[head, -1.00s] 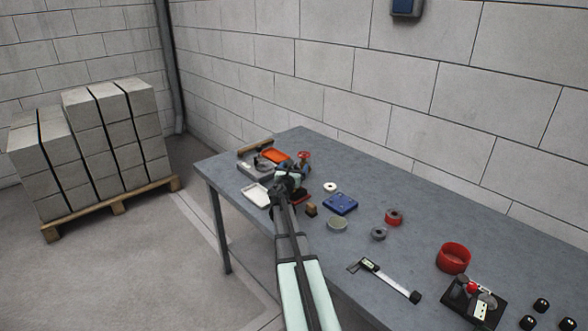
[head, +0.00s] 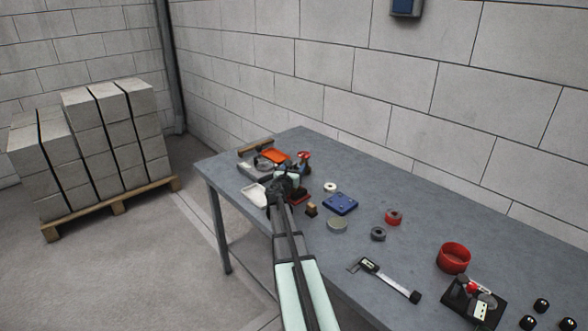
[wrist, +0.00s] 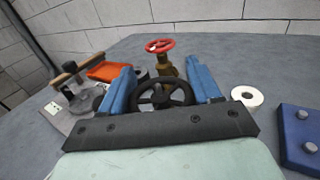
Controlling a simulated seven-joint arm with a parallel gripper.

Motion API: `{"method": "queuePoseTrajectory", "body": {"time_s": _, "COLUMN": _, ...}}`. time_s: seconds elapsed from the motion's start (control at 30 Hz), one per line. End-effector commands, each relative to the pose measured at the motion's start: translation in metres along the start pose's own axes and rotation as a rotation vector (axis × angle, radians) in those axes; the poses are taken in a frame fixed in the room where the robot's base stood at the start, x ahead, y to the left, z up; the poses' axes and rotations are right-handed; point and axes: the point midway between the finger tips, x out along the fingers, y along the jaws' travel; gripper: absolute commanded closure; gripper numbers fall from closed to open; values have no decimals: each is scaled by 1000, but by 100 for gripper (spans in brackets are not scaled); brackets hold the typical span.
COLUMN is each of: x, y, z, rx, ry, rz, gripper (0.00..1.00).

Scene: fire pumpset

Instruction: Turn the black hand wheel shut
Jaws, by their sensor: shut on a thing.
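The black hand wheel (wrist: 148,97) shows in the wrist view, a spoked ring between the two blue fingers of my gripper (wrist: 161,80). The fingers stand one on each side of its rim, and my gripper is shut on it. The wheel's lower edge is hidden behind the dark gripper body. Just behind it stands a brass valve (wrist: 165,70) with a red hand wheel (wrist: 160,46). In the head view my gripper (head: 291,181) is over the far left part of the table, and its body hides the black wheel.
An orange tray (wrist: 108,72) and a grey unit with a wooden handle (wrist: 77,68) lie to the left. A white ring (wrist: 247,96) and a blue block (wrist: 300,135) lie to the right. A white tray (head: 253,196) sits near the table's left edge.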

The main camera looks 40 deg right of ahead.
Motion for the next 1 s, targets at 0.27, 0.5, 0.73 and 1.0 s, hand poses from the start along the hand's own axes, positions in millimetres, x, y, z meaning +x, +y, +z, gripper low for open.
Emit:
{"method": "queuePoseTrajectory", "body": {"time_s": 0.27, "x": 2, "y": 0, "z": 0, "rx": 0, "ry": 0, "rz": -196, "gripper": 68}}
{"method": "queuePoseTrajectory", "body": {"time_s": 0.5, "x": 2, "y": -4, "z": 0, "rx": 0, "ry": 0, "rz": -407, "gripper": 68}}
{"method": "queuePoseTrajectory", "body": {"time_s": 0.73, "x": 0, "y": -7, "z": 0, "rx": 0, "ry": 0, "rz": -581, "gripper": 68}}
{"method": "queuePoseTrajectory", "body": {"time_s": 1.0, "x": -2, "y": -10, "z": 1, "rx": 0, "ry": -1, "rz": -713, "gripper": 68}}
